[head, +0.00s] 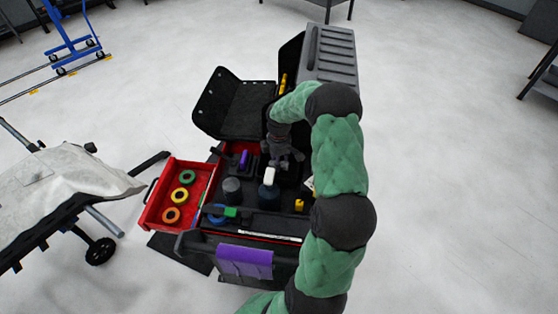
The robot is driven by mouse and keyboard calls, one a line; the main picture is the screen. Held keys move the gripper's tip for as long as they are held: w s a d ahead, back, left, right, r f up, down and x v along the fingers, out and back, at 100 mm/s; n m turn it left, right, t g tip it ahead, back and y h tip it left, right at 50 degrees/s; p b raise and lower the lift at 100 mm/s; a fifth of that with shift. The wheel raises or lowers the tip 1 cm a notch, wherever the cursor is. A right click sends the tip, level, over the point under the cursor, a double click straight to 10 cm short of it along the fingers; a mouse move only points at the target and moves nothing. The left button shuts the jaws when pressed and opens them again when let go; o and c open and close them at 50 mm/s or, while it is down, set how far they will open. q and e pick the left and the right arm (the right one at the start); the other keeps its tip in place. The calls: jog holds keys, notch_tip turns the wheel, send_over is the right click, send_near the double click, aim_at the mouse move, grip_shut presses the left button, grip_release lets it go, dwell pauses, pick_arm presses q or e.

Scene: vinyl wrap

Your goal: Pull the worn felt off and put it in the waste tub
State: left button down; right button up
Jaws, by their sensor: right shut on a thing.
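My right gripper (283,158) is dark and points down over the back middle of the tool cart (264,226). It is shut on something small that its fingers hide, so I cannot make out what. A purple piece (243,160) stands in a black holder to its left. A white-topped dark bottle (269,177) stands just in front of the gripper. I cannot pick out the worn felt. A dark grey round container (232,190) stands on the cart, but I cannot tell whether it is the waste tub. My left gripper is out of view.
A red drawer (154,212) with green, yellow and orange tape rolls sticks out left. A raised black lid (238,103) and a grey case (329,55) stand behind. A purple cloth (245,262) hangs in front. A covered trolley (65,190) is at left.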

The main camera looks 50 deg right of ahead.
jog(key=shift+f, duration=0.7)
dwell(0.7)
jog(key=o, duration=0.8)
notch_tip(320, 180, up, 12)
dwell(0.4)
jog(key=shift+r, duration=0.1)
